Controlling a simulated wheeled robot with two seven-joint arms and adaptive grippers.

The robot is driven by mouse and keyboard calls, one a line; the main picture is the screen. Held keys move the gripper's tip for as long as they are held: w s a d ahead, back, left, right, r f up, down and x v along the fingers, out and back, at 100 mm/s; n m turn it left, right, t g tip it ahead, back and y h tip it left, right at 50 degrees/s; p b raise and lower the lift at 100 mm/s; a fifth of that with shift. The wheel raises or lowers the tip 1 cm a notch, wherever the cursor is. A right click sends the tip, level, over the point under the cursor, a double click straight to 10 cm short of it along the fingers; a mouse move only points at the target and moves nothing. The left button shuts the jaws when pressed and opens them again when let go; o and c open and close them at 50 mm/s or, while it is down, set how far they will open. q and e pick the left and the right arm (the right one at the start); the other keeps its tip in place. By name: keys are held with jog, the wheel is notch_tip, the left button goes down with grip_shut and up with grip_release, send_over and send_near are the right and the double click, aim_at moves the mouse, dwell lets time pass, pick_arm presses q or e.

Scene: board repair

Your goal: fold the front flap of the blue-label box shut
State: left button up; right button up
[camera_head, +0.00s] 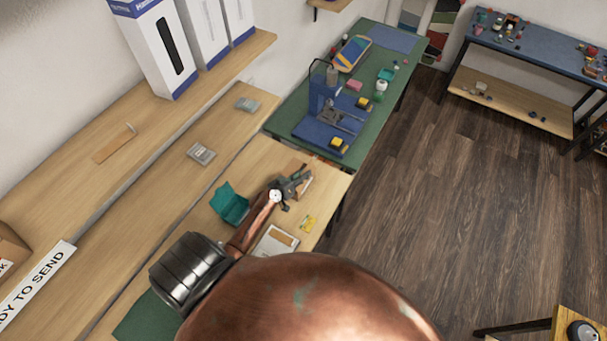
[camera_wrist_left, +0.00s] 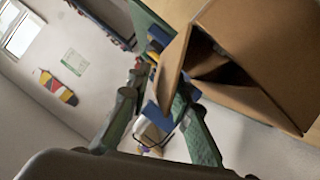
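A brown cardboard box (camera_wrist_left: 255,60) fills the upper right of the left wrist view. Its flap (camera_wrist_left: 172,68) stands out from the opening, and the inside looks dark. No blue label shows, so I cannot tell the box by its label. In the head view a small part of a cardboard box (camera_head: 304,189) shows behind my left gripper (camera_head: 293,183), at the bench's right end. In the left wrist view the gripper (camera_wrist_left: 158,85) has its fingers apart, with the flap's lower edge near or between them. I cannot tell whether they touch it. My right gripper is not in view.
A teal open container (camera_head: 230,204), a white tray-like item (camera_head: 275,242) and a yellow card (camera_head: 307,224) lie near the gripper on the wooden bench. A green mat (camera_head: 290,113) with a blue fixture and tools is beyond. Boxes stand on the left shelf (camera_head: 75,142).

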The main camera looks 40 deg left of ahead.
pick_arm(q)
jog(key=shift+w, duration=0.2)
jog(key=shift+c, duration=0.3)
grip_shut()
